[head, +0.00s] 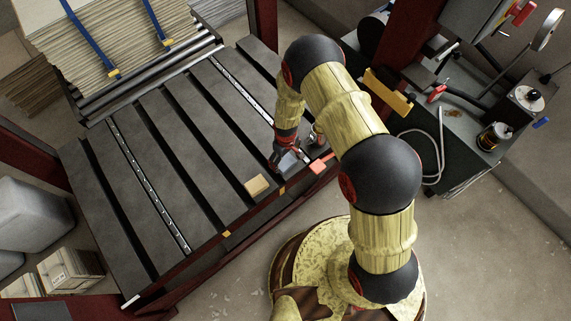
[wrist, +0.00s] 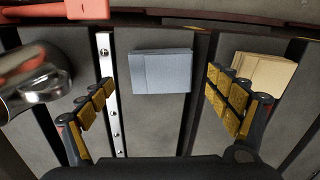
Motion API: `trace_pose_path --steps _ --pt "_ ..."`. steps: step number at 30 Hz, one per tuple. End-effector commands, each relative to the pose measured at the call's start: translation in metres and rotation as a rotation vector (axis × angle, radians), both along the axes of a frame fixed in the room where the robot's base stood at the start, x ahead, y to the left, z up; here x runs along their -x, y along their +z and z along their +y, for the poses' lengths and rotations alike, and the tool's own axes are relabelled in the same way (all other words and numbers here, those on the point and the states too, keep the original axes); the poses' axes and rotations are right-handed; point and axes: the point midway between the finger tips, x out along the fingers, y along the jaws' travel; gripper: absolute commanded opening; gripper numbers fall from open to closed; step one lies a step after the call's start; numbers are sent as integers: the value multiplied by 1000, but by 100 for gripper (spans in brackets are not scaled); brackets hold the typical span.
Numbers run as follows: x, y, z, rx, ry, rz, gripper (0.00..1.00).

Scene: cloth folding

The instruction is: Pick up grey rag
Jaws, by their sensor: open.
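The grey rag (wrist: 160,72) is a flat, folded, blue-grey rectangle on the dark slatted table. In the wrist view it lies ahead of my gripper (wrist: 157,97), centred between the two spread fingers and touching neither as far as I can tell. In the head view the rag (head: 286,162) shows partly beside my gripper (head: 282,150) near the table's front right corner. My gripper is open and empty, with yellow pads on its fingers.
A folded tan cloth (head: 257,185) lies on the table to the left; in the wrist view it (wrist: 262,72) sits just beyond the right finger. A shiny metal object (wrist: 45,82) is close to the left finger. An orange-red part (head: 322,165) sits at the table edge. The left slats are clear.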

Motion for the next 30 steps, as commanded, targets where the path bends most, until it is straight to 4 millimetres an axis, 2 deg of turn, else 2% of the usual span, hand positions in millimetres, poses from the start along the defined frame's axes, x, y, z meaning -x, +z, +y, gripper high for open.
trace_pose_path --steps 1,6,13,30 --pt "1 -13 1 0 0 2 89" --pt "1 -33 1 0 -1 2 89" --pt "0 -32 1 1 -1 1 89" --pt "1 -32 1 1 -1 1 58"
